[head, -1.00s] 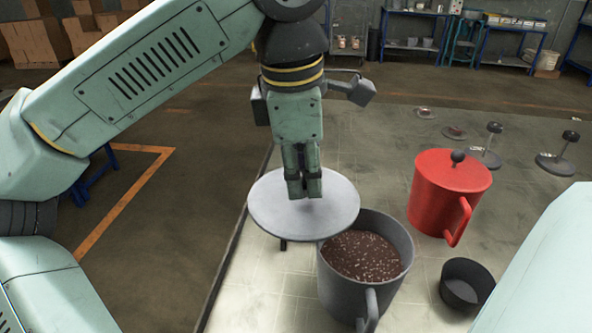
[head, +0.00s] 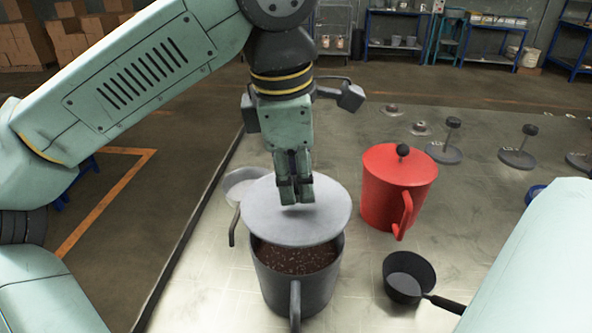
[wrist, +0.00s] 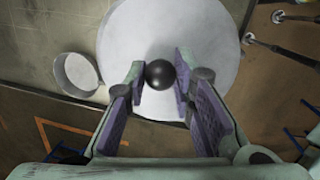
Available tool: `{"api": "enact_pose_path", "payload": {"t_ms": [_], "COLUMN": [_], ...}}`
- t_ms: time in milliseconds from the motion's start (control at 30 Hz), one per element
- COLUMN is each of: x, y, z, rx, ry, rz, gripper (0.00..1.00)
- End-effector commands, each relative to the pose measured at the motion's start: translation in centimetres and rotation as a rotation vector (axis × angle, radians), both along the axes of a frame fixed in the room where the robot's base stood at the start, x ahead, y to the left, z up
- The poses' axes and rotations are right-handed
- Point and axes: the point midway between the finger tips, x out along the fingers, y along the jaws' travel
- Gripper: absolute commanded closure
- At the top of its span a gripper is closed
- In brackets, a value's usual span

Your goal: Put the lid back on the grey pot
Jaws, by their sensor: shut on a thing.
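The grey pot (head: 290,287) stands on the table with its handle towards me and dark brown grains inside. The light grey lid (head: 318,228) is held above the pot, covering the back part of its opening from the head view; the front of the opening still shows. My gripper (head: 296,200) points down and is shut on the lid's knob. In the wrist view the dark round knob (wrist: 160,74) sits between the two fingers, and the lid's disc (wrist: 125,45) hides the pot. The exact gap between lid and pot rim cannot be told.
A red pot (head: 385,195) with its lid on stands right of the grey pot. A small dark pan (head: 395,268) lies in front of it. A pale pan (head: 240,188) sits behind the lid on the left. Several flap discs on stands (head: 443,152) are at the back right.

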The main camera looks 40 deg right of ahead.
Motion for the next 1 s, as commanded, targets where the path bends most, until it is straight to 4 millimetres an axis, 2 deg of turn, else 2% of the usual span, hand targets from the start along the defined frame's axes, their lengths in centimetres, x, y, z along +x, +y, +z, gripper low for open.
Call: {"api": "enact_pose_path", "payload": {"t_ms": [300,500,1000], "x": [0.0,0.0,0.0], "y": [0.0,0.0,0.0], "z": [-3.4,-5.0,-5.4], "rx": [0.000,0.001,0.000], "ry": [0.001,-0.001,0.000], "rz": [-0.001,0.000,0.000], "gripper": [1.00,1.00,1.00]}}
